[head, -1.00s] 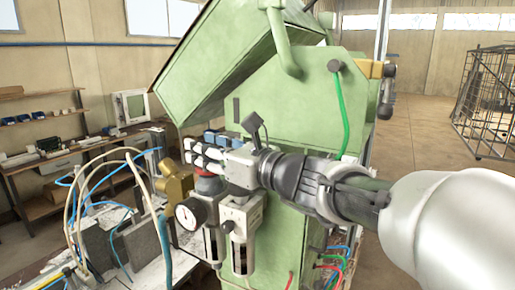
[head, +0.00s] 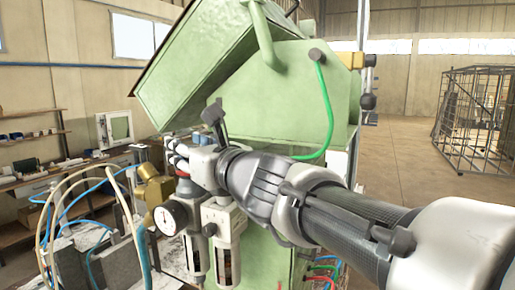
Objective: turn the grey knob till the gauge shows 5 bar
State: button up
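The round gauge (head: 170,217) has a white face and dark rim and sits on the front of the left regulator unit. Its needle is visible, but the scale is too small to read. My gripper (head: 180,156) reaches in from the right, its pale fingers pointing left just above this unit. A dark reddish part (head: 187,188) shows below the fingers at the top of the unit. No grey knob shows clearly there; the gripper may cover it. I cannot tell whether the fingers touch anything or how far apart they are.
A brass fitting (head: 153,188) and looping hoses (head: 52,205) are at left. The green machine (head: 285,100) rises close behind my gripper. Open floor (head: 405,165) lies at right.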

jog(key=o, duration=0.3)
jog(key=shift+o, duration=0.2)
jog(key=v, duration=1.2)
